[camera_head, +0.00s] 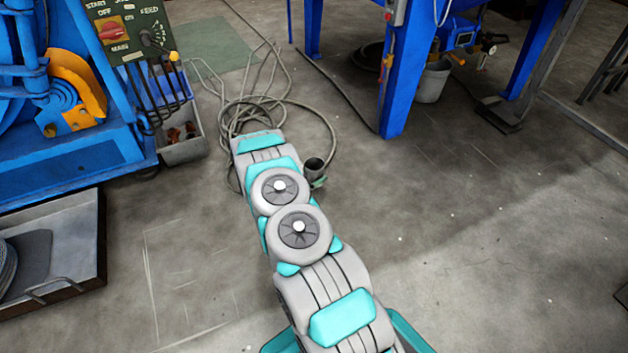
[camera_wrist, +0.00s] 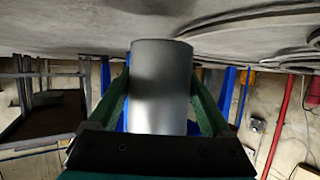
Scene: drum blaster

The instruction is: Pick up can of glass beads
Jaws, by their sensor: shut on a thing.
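The can (camera_wrist: 160,85) is a plain grey cylinder that fills the middle of the wrist view. My gripper (camera_wrist: 159,100) has its two green fingers against the can's left and right sides, shut on it. In the head view the can (camera_head: 314,166) shows as a small dark grey cylinder just right of my arm's far end. A green piece of my gripper (camera_head: 319,183) shows just below it. I cannot tell whether the can touches the floor. Its contents are not visible.
Loose grey cables (camera_head: 262,105) lie coiled on the floor behind my arm. A blue machine (camera_head: 75,160) with a control panel stands at left, a grey tray (camera_head: 95,240) below it. A blue frame leg (camera_head: 400,90) and bucket (camera_head: 432,82) are at the back right.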

